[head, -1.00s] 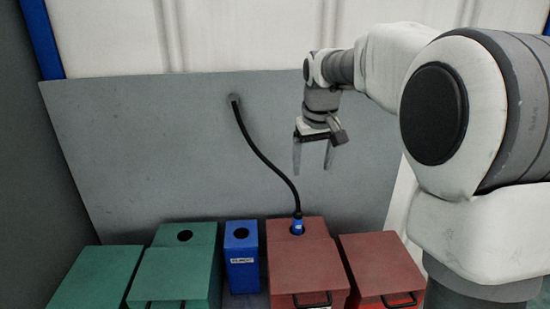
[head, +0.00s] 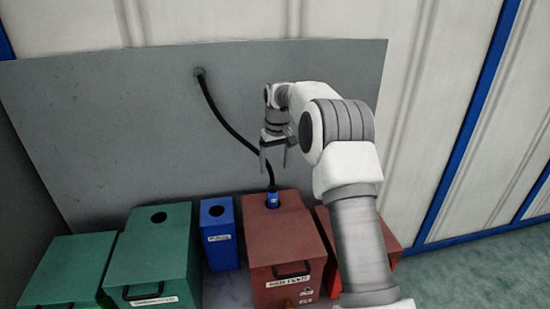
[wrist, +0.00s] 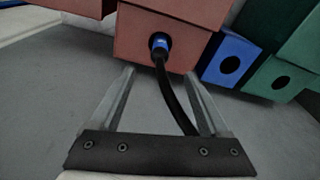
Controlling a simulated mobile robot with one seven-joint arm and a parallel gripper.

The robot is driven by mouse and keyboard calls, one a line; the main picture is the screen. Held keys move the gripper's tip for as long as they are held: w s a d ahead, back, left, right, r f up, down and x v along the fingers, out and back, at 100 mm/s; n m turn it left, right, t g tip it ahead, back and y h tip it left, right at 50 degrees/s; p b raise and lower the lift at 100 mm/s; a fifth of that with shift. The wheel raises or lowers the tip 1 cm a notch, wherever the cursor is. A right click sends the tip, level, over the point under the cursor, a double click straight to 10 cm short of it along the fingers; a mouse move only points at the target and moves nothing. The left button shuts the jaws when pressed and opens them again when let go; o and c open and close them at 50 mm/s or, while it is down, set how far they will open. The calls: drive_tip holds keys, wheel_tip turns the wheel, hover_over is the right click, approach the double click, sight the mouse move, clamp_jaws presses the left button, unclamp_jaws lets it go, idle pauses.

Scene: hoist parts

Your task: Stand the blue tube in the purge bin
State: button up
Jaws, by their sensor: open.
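The blue tube's blue end (head: 272,200) sits upright in the round hole on top of the dark red box. A black hose (head: 232,133) runs from it up to a mount on the grey panel. The blue end also shows in the wrist view (wrist: 159,41). My gripper (head: 275,168) is open and empty, above the red box near the hose. In the wrist view its fingers (wrist: 159,74) point toward the box, with the hose seen between them; I cannot tell how deep. The purge bin cannot be picked out, as the labels are too small to read.
A narrow blue box (head: 219,240) with a round hole stands left of the dark red box (head: 281,240). Left of it are a green box with a hole (head: 150,255) and another green box (head: 65,268). A brighter red box (head: 388,235) stands right. A grey panel (head: 100,120) stands behind.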

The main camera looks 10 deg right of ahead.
sight(273, 196)
drive_tip(key=f, duration=0.4)
drive_tip(key=w+f, duration=0.1)
drive_tip(key=f, duration=0.4)
drive_tip(key=f+b, duration=0.1)
drive_tip(key=f, duration=0.4)
drive_tip(key=shift+w+a+f, duration=0.15)
drive_tip(key=shift+w, duration=0.2)
clamp_jaws()
drive_tip(key=shift+r+p, duration=4.2)
drive_tip(key=shift+r, duration=2.8)
